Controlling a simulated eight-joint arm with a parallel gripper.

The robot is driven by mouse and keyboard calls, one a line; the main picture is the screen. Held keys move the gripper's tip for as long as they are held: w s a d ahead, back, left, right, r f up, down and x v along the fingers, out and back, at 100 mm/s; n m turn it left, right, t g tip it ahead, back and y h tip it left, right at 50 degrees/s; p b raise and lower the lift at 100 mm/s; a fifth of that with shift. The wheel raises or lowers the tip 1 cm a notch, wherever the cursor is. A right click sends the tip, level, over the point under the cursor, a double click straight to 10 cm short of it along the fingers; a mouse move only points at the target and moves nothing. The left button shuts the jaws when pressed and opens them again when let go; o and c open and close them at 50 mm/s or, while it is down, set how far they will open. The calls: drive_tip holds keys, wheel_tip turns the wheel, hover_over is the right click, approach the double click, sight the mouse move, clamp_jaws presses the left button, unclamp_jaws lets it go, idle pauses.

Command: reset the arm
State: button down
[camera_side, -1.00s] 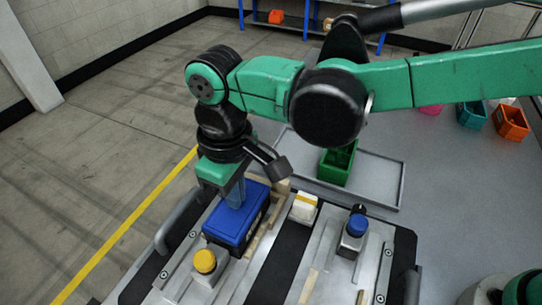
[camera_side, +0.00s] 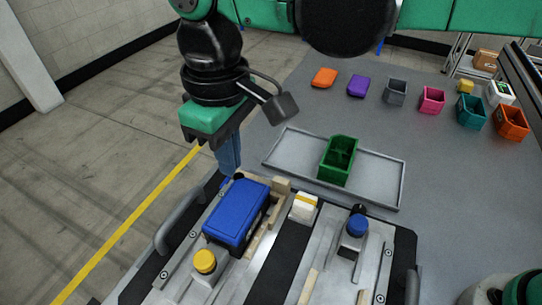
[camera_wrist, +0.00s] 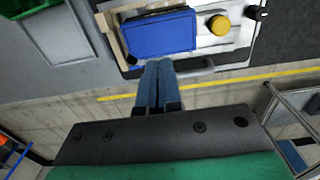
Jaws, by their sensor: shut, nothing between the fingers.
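My gripper (camera_side: 229,160) is at the upper left of the pallet fixture in the side view, with its blue fingers pointing down. It is shut and empty, behind and above a blue box (camera_side: 236,213). The blue box lies on the fixture (camera_side: 180,272) beside a wooden stop. In the wrist view my gripper (camera_wrist: 158,65) has its two fingers together, and the blue box (camera_wrist: 160,34) shows just beyond their tips. The fingers appear apart from the box.
Yellow-topped (camera_side: 205,262) and blue-topped (camera_side: 357,225) pieces stand on the fixture. A green bin (camera_side: 338,160) sits on a grey tray (camera_side: 384,182) behind. Several coloured bins line the table further back. A handle (camera_side: 176,228) rises at the fixture's left edge.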

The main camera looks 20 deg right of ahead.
drive_tip(key=s+d+f+m+t, duration=0.2)
drive_tip(key=d+m+t, duration=0.5)
drive_tip(key=d, duration=2.1)
drive_tip(key=shift+d+m, duration=0.4)
drive_tip(key=shift+m, duration=0.6)
drive_tip(key=shift+s, duration=0.1)
